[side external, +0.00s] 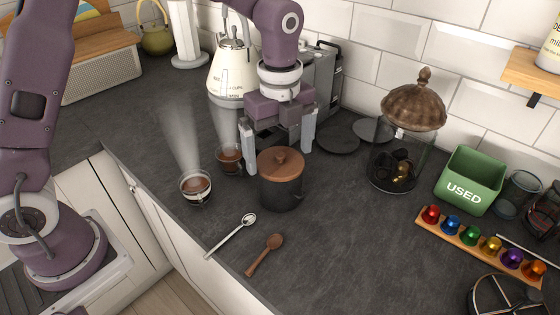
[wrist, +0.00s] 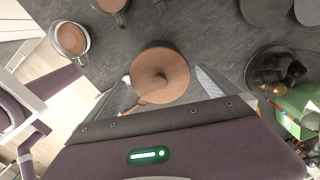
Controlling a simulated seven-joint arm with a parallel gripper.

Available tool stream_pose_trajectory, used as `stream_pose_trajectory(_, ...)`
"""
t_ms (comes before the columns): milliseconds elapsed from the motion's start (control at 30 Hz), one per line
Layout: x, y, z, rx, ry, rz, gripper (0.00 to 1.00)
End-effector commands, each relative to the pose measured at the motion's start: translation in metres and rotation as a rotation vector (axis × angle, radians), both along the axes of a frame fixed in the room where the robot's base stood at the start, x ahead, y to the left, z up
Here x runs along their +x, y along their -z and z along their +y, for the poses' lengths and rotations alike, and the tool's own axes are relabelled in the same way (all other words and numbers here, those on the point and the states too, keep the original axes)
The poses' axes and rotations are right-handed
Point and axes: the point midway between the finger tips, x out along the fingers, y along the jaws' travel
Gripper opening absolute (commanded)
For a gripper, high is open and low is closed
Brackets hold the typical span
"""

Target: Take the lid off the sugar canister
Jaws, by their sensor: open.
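The sugar canister (side external: 281,192) is a dark grey cylinder standing upright on the worktop. Its round brown lid (side external: 280,164) with a small knob is seated on top. In the wrist view the lid (wrist: 160,75) is seen from above, a little above the middle. My gripper (side external: 277,146) is open, with its fingers pointing down. In the side external view the fingers appear above and behind the canister. In the wrist view the fingers lie on either side of the lid's lower part, and nothing is held between them. The canister's body is mostly hidden under the lid there.
Two steaming cups (side external: 196,187) (side external: 230,158) stand left of the canister. A metal spoon (side external: 232,235) and a wooden spoon (side external: 264,254) lie in front. A glass jar (side external: 401,160) with an ornate lid, a green bin (side external: 470,181) and a capsule rack (side external: 478,246) stand to the right.

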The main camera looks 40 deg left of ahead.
Motion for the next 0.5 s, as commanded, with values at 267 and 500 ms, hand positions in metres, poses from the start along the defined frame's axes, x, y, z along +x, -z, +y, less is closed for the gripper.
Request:
stream_pose_trajectory(267, -0.0001, 0.0053, -0.0001, 0.000, -0.001, -0.001, 0.98)
stream_pose_trajectory(500, -0.0001, 0.0050, 0.0000, 0.000, -0.001, -0.001, 0.51)
